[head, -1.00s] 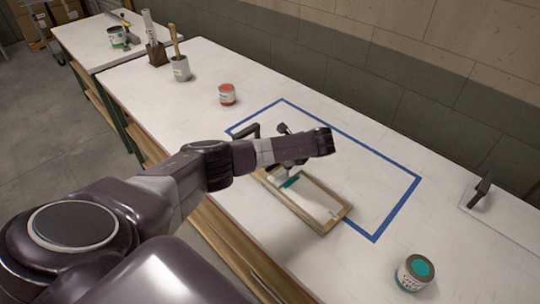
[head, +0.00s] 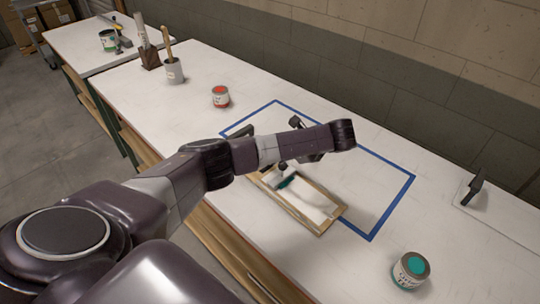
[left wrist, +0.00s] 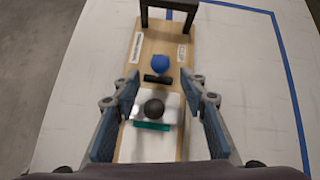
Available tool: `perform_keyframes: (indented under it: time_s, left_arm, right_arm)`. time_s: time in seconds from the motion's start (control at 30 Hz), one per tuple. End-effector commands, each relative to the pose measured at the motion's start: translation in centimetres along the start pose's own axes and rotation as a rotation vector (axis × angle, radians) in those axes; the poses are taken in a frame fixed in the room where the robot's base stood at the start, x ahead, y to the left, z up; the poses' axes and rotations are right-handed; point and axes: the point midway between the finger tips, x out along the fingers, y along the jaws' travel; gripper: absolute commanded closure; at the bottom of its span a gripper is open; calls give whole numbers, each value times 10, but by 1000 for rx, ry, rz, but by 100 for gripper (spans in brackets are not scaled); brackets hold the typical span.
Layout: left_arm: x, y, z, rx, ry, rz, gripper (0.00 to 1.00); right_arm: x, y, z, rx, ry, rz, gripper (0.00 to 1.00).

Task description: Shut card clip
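A wooden board (head: 325,222) lies on the white table, partly over the blue tape outline; it also shows in the left wrist view (left wrist: 153,38). On it are a black arch (left wrist: 168,10), a blue knob (left wrist: 160,63), a short black bar (left wrist: 157,79) and a pale piece with a dark round knob (left wrist: 154,107) above a teal strip (left wrist: 152,126). I cannot tell for sure which part is the card clip or whether it is shut. My left gripper (left wrist: 160,88) is open over the board, fingers on both sides of these parts. My right gripper is out of view.
A teal-topped can (head: 411,270) stands at the front right and a red-topped can (head: 221,96) at the back left. A grey pot with a brush (head: 174,70) stands farther left. A plate with a black handle (head: 472,190) lies at the right. The taped area (head: 393,205) is largely clear.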

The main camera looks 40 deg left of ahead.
Motion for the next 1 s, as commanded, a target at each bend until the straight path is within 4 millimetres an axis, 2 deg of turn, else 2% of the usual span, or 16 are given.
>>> perform_keyframes:
  time_s: [0.1,0.27,1.0]
  left_arm:
    - [-19,-1,0,-1,1,-3,61]
    - [-29,0,0,-1,0,0,61]
    - [-30,0,0,-1,-1,1,61]
  right_arm:
    - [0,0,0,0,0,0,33]
    - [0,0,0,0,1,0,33]
    - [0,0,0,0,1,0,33]
